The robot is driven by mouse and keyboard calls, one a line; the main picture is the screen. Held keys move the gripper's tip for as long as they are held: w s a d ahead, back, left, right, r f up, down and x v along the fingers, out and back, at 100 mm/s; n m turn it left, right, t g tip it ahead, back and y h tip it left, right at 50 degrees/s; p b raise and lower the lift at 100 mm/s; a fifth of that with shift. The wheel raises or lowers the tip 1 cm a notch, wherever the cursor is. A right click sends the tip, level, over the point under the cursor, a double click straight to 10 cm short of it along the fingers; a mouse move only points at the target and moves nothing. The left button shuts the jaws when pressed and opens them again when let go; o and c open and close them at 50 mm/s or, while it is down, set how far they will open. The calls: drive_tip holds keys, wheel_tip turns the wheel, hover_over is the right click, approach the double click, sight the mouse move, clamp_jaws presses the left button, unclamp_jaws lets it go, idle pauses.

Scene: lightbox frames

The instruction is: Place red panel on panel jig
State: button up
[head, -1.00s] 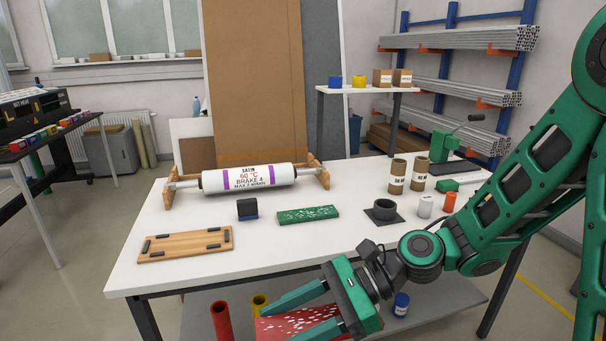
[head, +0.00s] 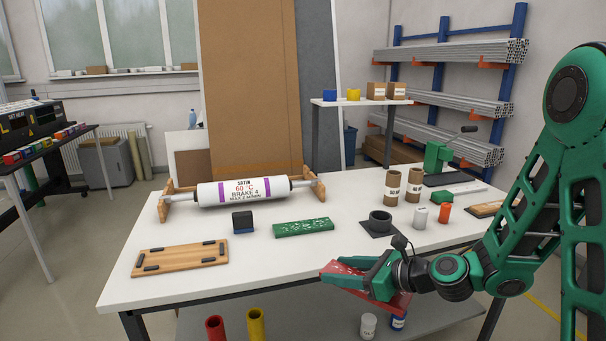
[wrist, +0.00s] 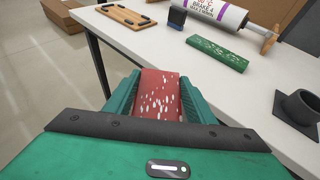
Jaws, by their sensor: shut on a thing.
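The red panel (wrist: 160,95), speckled with white, is held between the two green fingers of my gripper (wrist: 157,92) in the wrist view. In the head view the red panel (head: 338,269) and my gripper (head: 352,272) are at the table's front edge, right of centre, at about tabletop height. The panel jig (head: 180,258) is a wooden board with several dark stops along its edges, lying flat and empty at the table's front left. It also shows in the wrist view (wrist: 122,15), ahead and to the left of my gripper, well apart from the panel.
A green speckled panel (head: 302,228), a dark block (head: 243,222) and a black ring on a square base (head: 380,224) lie mid-table. A white roll (head: 243,191) sits in a wooden cradle behind. The table front (head: 250,275) between panel and jig is clear.

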drive_tip(key=w+d+m+t+h, duration=0.1)
drive_tip(key=w+d+m+h, duration=0.1)
drive_tip(key=d, duration=0.4)
drive_tip(key=w+d+f+m+t+h, duration=0.1)
drive_tip(key=w+d+m+t+h, duration=0.1)
drive_tip(key=w+d, duration=0.3)
drive_tip(key=w+d+m+t+h, duration=0.1)
drive_tip(key=w+d+m+h, duration=0.1)
drive_tip(key=d, duration=0.7)
drive_tip(key=shift+w+f+m+t+h, duration=0.2)
drive_tip(key=shift+w+m+t+h, duration=0.2)
drive_tip(key=shift+w+m, duration=0.3)
drive_tip(key=shift+d, duration=0.1)
